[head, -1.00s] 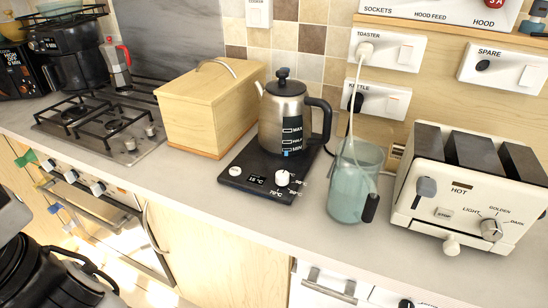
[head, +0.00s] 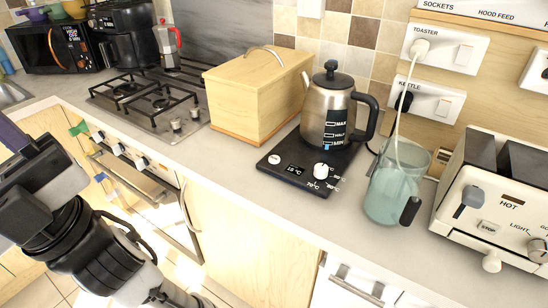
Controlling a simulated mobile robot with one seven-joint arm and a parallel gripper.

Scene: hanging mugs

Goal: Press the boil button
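A steel kettle (head: 330,112) with a black lid and handle stands upright on a black kettle base (head: 302,170) on the counter. The base has a small display (head: 295,170) reading about 15 °C, a white dial (head: 321,171) among temperature marks, and a round white button (head: 274,160) at its left front corner. No readable word marks the button. My black gripper (head: 25,185) is at the left, over the floor in front of the oven, well apart from the kettle base. Its fingertips cannot be made out.
A wooden bread bin (head: 255,95) stands left of the kettle, with a gas hob (head: 150,105) beyond it. A glass jug (head: 396,188) and a white toaster (head: 500,205) stand to the right. The counter front (head: 235,165) is clear.

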